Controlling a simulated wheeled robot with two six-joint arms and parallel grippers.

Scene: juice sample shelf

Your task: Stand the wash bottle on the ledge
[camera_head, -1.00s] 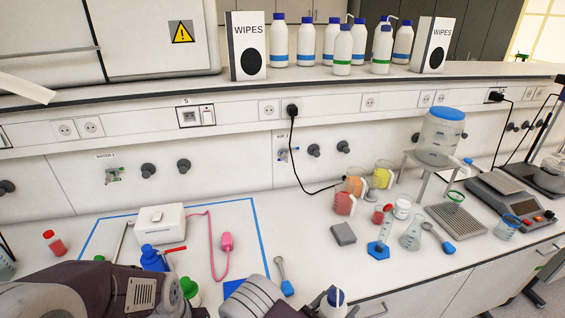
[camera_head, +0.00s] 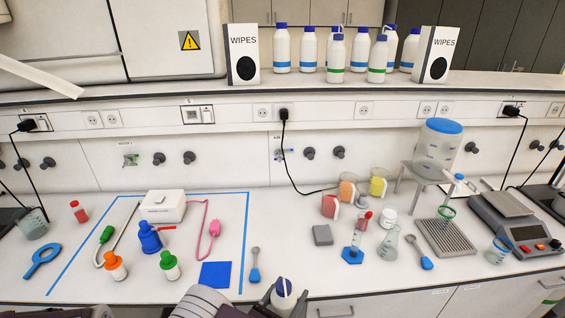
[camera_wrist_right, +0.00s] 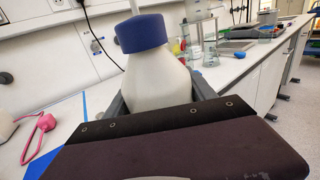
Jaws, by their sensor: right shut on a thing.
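The wash bottle (camera_head: 284,288) is white with a blue cap and shows at the bottom middle of the head view. My right gripper (camera_head: 282,300) is shut on its body. In the right wrist view the wash bottle (camera_wrist_right: 155,75) fills the middle, its sloped white body between the two fingers, with part of a thin tube above the cap. It looks roughly upright there; its base is hidden. The ledge (camera_head: 300,86) runs along the back above the sockets, higher than the bench. The bottle is in front of the ledge and well apart from it. My left gripper is out of view.
On the ledge, several blue-capped white bottles (camera_head: 308,50) stand between two wipes boxes (camera_head: 243,60) (camera_head: 433,57). The ledge is bare left of the left box. The bench below holds coloured bottles, beakers, a clear tank (camera_head: 437,145) on a stand and a balance (camera_head: 515,228).

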